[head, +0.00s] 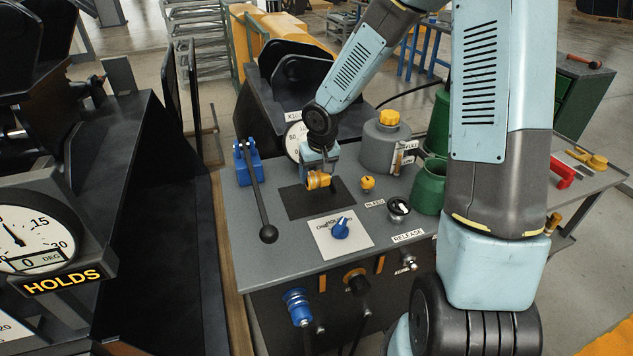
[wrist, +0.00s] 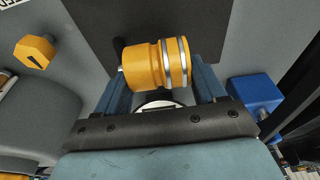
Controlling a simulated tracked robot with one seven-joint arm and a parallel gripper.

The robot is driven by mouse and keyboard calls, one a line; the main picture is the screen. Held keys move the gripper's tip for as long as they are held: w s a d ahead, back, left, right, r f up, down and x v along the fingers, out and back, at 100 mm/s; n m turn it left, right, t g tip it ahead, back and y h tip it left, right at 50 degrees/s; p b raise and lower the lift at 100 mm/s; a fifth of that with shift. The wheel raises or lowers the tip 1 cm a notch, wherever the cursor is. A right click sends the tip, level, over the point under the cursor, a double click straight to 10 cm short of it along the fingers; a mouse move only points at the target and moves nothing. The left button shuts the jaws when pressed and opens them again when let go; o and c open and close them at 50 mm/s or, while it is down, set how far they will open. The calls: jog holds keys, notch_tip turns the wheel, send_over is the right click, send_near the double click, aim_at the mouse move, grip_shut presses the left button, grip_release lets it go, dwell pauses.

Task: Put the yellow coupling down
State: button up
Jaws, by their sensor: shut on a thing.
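The yellow coupling (head: 317,181) is in my gripper (head: 320,174) at the dark mat (head: 306,206) on the grey bench top. In the wrist view the yellow coupling (wrist: 150,66) lies crosswise between the two blue fingers of my gripper (wrist: 158,80), with silver rings towards its right end. The jaws are shut on it. The dark mat (wrist: 165,18) shows behind it. I cannot tell whether the coupling touches the mat or is held just above it.
A white plate with a blue knob (head: 340,229) is in front of the mat. A lever with a black ball (head: 268,233) stands left. A yellow bleed knob (head: 367,182), a grey fuel can (head: 385,146) and a green can (head: 428,187) stand right.

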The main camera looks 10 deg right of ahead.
aim_at(315, 181)
jog(key=shift+w+a+f, duration=0.15)
jog(key=shift+w+f, duration=0.05)
jog(key=shift+f, duration=0.15)
jog(key=shift+s+x, duration=0.15)
jog(key=shift+x, duration=0.55)
jog(key=shift+s+x, duration=0.1)
jog(key=shift+x, duration=0.6)
jog(key=shift+f, duration=0.1)
jog(key=o, duration=1.2)
jog(key=shift+o, duration=0.2)
